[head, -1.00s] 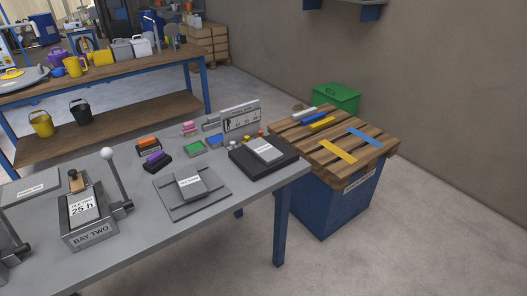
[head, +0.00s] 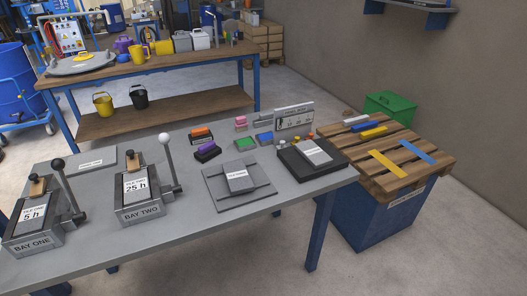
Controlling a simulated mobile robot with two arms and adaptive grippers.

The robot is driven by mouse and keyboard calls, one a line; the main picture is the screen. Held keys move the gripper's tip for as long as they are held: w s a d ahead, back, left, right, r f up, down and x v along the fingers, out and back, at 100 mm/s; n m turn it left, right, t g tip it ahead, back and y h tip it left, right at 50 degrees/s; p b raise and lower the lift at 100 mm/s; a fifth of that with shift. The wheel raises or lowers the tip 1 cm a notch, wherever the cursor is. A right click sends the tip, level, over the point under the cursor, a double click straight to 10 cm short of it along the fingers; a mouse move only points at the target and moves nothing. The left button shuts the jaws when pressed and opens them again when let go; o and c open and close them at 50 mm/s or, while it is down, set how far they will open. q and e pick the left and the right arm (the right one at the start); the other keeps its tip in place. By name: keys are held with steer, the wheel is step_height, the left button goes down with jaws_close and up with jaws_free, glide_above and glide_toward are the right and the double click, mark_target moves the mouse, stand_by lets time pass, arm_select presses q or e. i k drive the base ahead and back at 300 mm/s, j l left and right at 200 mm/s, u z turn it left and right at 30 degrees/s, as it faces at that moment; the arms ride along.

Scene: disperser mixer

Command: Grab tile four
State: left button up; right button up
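Four is not clearly legible on any tile. One grey tile with a white label (head: 238,178) lies on a grey plate (head: 262,201) at the middle of the table. Another grey tile with a white label (head: 315,151) lies on a black pad (head: 292,167) near the table's right end. A tile marked "5 h" (head: 34,213) sits in the BAY ONE holder (head: 32,243). A tile marked "25 h" (head: 136,185) sits in the BAY TWO holder (head: 141,213). Neither gripper shows in the head view.
Each bay has an upright lever with a ball knob (head: 165,140). Coloured blocks, including a purple one (head: 207,151), and a sign board (head: 294,121) stand along the back. A blue bin with a slatted wooden top (head: 435,158) stands at right. The table front (head: 215,240) is clear.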

mark_target(317, 158)
steer(key=i+l+u, duration=0.1)
steer(key=l+u, duration=0.15)
steer(key=u, duration=0.2)
steer(key=l+u, duration=0.3)
steer(key=u, duration=0.15)
steer(key=l+u, duration=0.7)
steer(key=u, duration=0.15)
